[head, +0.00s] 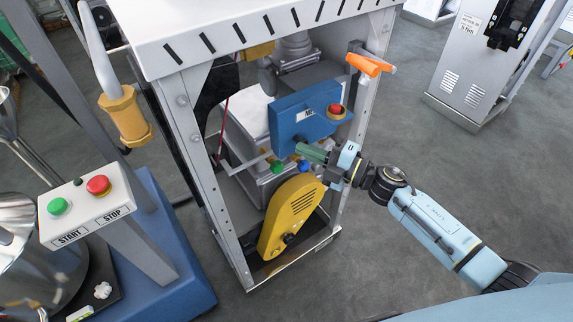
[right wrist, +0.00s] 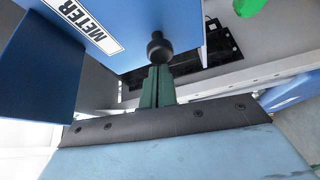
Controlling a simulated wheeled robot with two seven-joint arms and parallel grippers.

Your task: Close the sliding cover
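A dispenser frame (head: 205,152) stands in the middle of the head view. A blue box-like cover (head: 292,112) with a METER label and a red button (head: 335,110) is inside it; I take this for the sliding cover. In the right wrist view the blue cover (right wrist: 120,75) fills the upper left, with a black ball knob (right wrist: 158,47) beside it. My right gripper (head: 304,150) is at the cover's lower edge. Its green fingers (right wrist: 157,86) look closed together, with their tips at the knob, not around its ball. My left gripper is not in view.
A yellow slotted guard (head: 290,215) sits below the cover, near green (head: 277,167) and blue (head: 303,165) knobs. An orange handle (head: 365,65) sticks out at the frame's upper right. A START/STOP box (head: 86,212) stands at left.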

